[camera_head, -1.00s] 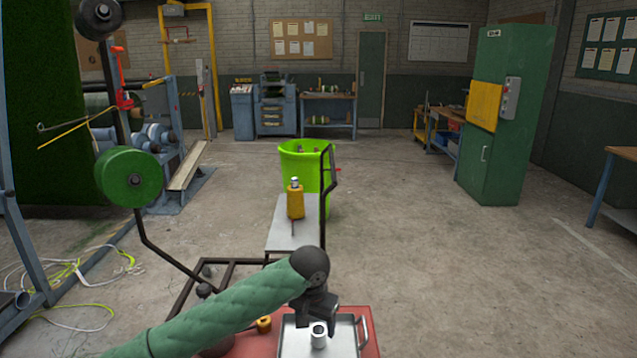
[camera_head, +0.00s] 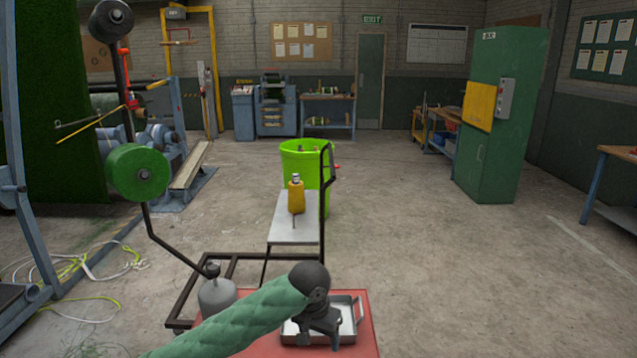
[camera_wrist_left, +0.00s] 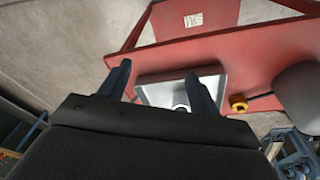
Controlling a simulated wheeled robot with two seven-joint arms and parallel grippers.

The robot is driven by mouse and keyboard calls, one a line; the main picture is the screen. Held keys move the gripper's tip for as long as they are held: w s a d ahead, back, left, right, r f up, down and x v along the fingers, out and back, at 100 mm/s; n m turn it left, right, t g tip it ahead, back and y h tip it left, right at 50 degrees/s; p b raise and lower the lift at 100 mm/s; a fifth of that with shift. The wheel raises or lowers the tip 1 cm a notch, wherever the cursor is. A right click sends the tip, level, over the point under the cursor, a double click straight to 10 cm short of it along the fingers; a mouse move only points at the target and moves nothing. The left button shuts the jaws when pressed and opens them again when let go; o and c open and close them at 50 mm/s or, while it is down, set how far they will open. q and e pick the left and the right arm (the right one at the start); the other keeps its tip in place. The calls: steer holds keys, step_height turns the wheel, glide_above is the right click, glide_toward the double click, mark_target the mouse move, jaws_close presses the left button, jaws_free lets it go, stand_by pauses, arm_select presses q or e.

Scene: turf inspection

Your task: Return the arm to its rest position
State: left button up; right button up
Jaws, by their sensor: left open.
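My left arm, in a green quilted sleeve, comes in from the bottom left of the head view. Its dark left gripper (camera_head: 325,338) is over the metal tray (camera_head: 357,308), hiding much of it. In the left wrist view the two fingers (camera_wrist_left: 160,88) stand apart with nothing between them, and the tray (camera_wrist_left: 152,78) shows beyond them. A small pale round piece (camera_wrist_left: 181,107) in the tray is partly hidden by a finger. My right gripper is not in view.
The tray sits on a red cart deck (camera_head: 364,345). A grey rounded vessel (camera_head: 217,296) stands to its left, and an orange ring (camera_wrist_left: 238,103) lies on the deck. A lime bin (camera_head: 305,160) and a grey stand with a yellow bottle (camera_head: 296,198) are behind. Floor to the right is clear.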

arm_select(q)
steer(key=s+a+f+t+h, duration=0.1)
steer(key=s+f, duration=0.3)
steer(key=s, duration=0.3)
steer(key=s+f+h, duration=0.2)
steer(key=s+f, duration=0.3)
steer(key=s, duration=0.1)
steer(key=s+a+f+n+t+y, duration=0.15)
steer(key=s+a+f, duration=0.25)
steer(key=s+a, duration=0.65)
steer(key=s+a+f+n+g+y, duration=0.1)
steer(key=s+a+f+n+y, duration=0.15)
steer(key=s+a, duration=0.8)
steer(key=s+d+f+g, duration=0.1)
steer(key=s+d+f, duration=0.1)
steer(key=f, duration=1.5)
steer(key=s+d+f, duration=0.2)
steer(key=f, duration=1.5)
steer(key=shift+s+d+f+g, duration=0.15)
steer(key=shift+d+f+g, duration=0.15)
steer(key=shift+g, duration=0.05)
